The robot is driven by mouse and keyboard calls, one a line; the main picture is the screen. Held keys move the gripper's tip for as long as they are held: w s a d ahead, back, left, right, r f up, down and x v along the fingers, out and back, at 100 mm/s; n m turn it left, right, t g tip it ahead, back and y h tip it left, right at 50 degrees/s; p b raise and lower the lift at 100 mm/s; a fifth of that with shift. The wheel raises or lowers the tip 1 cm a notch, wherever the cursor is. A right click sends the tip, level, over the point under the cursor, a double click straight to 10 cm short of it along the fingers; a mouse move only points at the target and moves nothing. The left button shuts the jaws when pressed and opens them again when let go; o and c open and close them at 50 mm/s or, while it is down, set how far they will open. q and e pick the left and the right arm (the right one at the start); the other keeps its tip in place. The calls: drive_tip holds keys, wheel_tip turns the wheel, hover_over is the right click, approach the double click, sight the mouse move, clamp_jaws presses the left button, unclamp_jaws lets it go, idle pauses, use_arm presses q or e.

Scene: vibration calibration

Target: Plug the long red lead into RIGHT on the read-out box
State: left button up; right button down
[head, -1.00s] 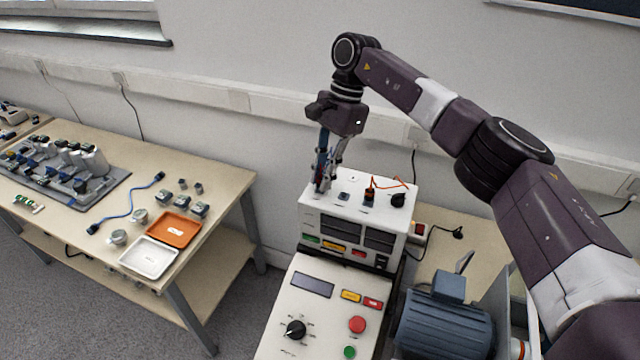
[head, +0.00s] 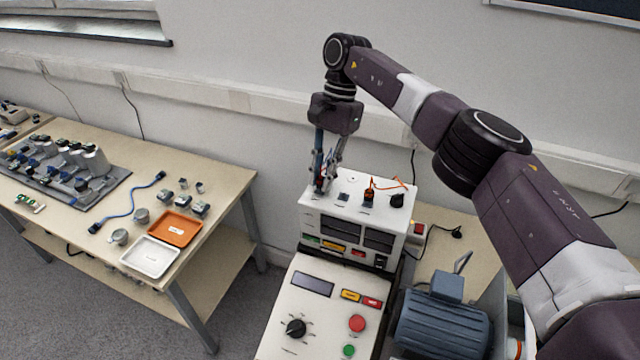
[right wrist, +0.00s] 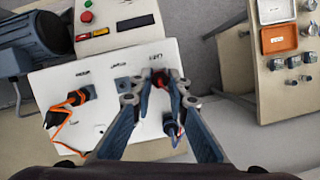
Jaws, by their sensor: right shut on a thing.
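The read-out box (head: 338,208) is white, with dark displays on its front and sockets on top. My right gripper (head: 325,184) points down at the left end of its top. In the right wrist view the gripper (right wrist: 160,83) is shut on a small dark plug with a red part (right wrist: 181,82), which I take as the red lead. The plug is at the box top beside an upside-down label; whether it is seated is hidden by the fingers. A dark socket (head: 343,197) to its right looks empty. My left gripper is out of view.
An orange lead (head: 386,187) loops over the box top from a dark plug (head: 368,198). A control panel (head: 275,318) with knob and buttons stands in front. A blue motor (head: 440,325) is at the right. The left table holds an orange tray (head: 198,229) and a white tray (head: 172,268).

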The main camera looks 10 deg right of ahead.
sight(319, 180)
drive_tip(key=shift+a+n, duration=0.1)
drive_tip(key=shift+n, duration=0.4)
drive_tip(key=shift+r+p, duration=0.6)
drive_tip(key=shift+r, duration=0.05)
idle(0.7)
drive_tip(key=shift+r+p, duration=1.15)
drive_tip(key=shift+r, duration=0.55)
